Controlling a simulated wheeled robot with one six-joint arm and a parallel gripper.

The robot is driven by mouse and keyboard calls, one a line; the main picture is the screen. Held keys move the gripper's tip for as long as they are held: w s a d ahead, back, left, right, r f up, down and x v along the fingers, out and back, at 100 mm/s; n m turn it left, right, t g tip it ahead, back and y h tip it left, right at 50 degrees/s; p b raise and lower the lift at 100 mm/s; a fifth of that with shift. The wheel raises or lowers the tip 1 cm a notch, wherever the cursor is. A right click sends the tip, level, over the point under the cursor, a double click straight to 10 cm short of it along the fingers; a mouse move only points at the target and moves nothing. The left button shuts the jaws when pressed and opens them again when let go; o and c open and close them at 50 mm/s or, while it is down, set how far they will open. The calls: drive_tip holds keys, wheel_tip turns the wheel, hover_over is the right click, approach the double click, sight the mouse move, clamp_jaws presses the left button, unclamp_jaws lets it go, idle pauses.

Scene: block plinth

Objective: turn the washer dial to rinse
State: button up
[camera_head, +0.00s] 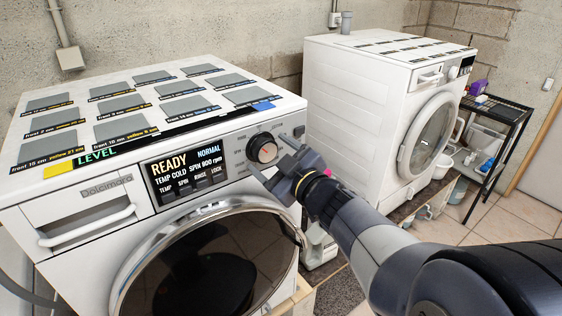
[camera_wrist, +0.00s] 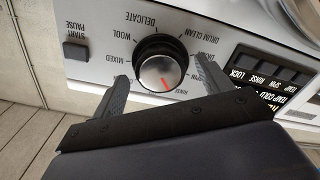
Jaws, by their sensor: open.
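The washer dial (camera_head: 264,150) is a round knob with a black collar and silver face on the front panel of the near white washer (camera_head: 90,215). In the wrist view the dial (camera_wrist: 158,74) shows a red mark pointing down and slightly right, towards labels partly hidden by my gripper. The display (camera_head: 186,170) reads READY, NORMAL, TEMP COLD, SPIN 800 rpm. My gripper (camera_head: 267,152) is open at the dial; in the wrist view its fingers lie left and right of the knob, with visible gaps. I cannot tell whether the fingertips reach past the knob's face.
A START PAUSE button (camera_wrist: 75,51) sits beside the dial. The round glass door (camera_head: 215,270) is below the panel. A second white washer (camera_head: 350,110) stands to the right, and a black rack (camera_head: 500,110) stands beyond it. Grey pads (camera_head: 125,127) cover the near washer's top.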

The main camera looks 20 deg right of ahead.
drive_tip(key=p+v, duration=0.3)
drive_tip(key=v, duration=0.6)
drive_tip(key=shift+s, duration=0.3)
drive_tip(key=shift+w, duration=0.1)
drive_tip(key=b+x, duration=0.3)
drive_tip(key=x, duration=0.6)
drive_tip(key=shift+w+f, duration=0.1)
drive_tip(key=shift+w+a+b, duration=0.2)
drive_tip(key=shift+w+b, duration=0.15)
drive_tip(key=shift+w, duration=0.3)
